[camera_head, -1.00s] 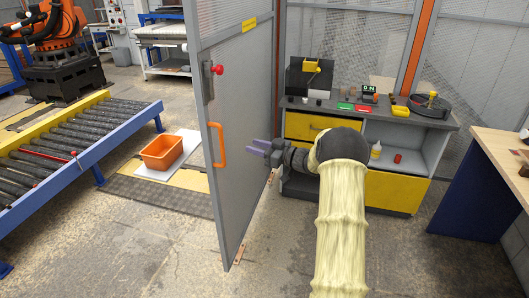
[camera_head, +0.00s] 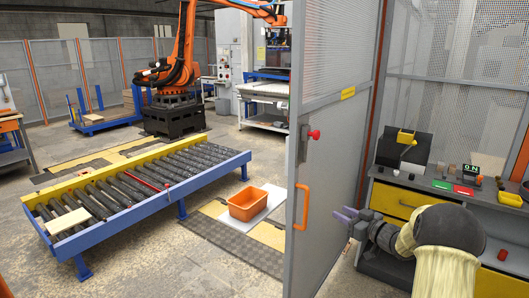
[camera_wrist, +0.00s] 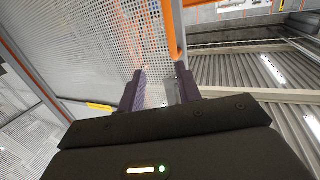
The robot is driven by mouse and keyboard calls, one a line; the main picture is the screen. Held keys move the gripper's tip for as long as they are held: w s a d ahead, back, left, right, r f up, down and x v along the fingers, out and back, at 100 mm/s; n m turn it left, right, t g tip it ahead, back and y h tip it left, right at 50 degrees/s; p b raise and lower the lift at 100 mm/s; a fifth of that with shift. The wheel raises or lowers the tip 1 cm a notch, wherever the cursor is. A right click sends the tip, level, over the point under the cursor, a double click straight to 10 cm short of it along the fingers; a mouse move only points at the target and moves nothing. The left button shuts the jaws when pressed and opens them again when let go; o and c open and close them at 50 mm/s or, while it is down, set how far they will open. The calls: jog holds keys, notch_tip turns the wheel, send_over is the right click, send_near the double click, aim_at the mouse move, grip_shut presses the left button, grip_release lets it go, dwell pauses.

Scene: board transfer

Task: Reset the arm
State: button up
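My gripper (camera_head: 344,216) is at the right of the head view, at the end of my arm in its pale yellow sleeve. It is beside the grey mesh door (camera_head: 330,180), near the orange door handle (camera_head: 302,205); I cannot tell whether it touches the door. In the wrist view my gripper (camera_wrist: 157,88) has its two purple-grey fingers apart with nothing held between them. An orange bar (camera_wrist: 170,30) shows just beyond the fingertips, with mesh panel behind.
A roller conveyor (camera_head: 140,190) with a board (camera_head: 68,222) on it stands at left. A control bench (camera_head: 400,200) is at right. An orange robot arm (camera_head: 185,45) stands behind. The front floor is clear.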

jog(key=s+a+m+g+h+p, duration=0.1)
jog(key=s+a+m+g+h, duration=0.1)
jog(key=s, duration=1)
jog(key=s+a+f+m+g+h+p, duration=0.1)
jog(key=s+a+g+h, duration=0.3)
jog(key=s, duration=0.8)
jog(key=s+a+f+m+g+h+p, duration=0.1)
jog(key=s+a+m+g+h+p, duration=0.1)
jog(key=s+a+g, duration=0.3)
jog(key=s+a+m+h, duration=0.1)
jog(key=s+a, duration=0.2)
jog(key=s, duration=0.4)
jog(key=shift+m+g, duration=0.3)
jog(key=shift+g, duration=0.1)
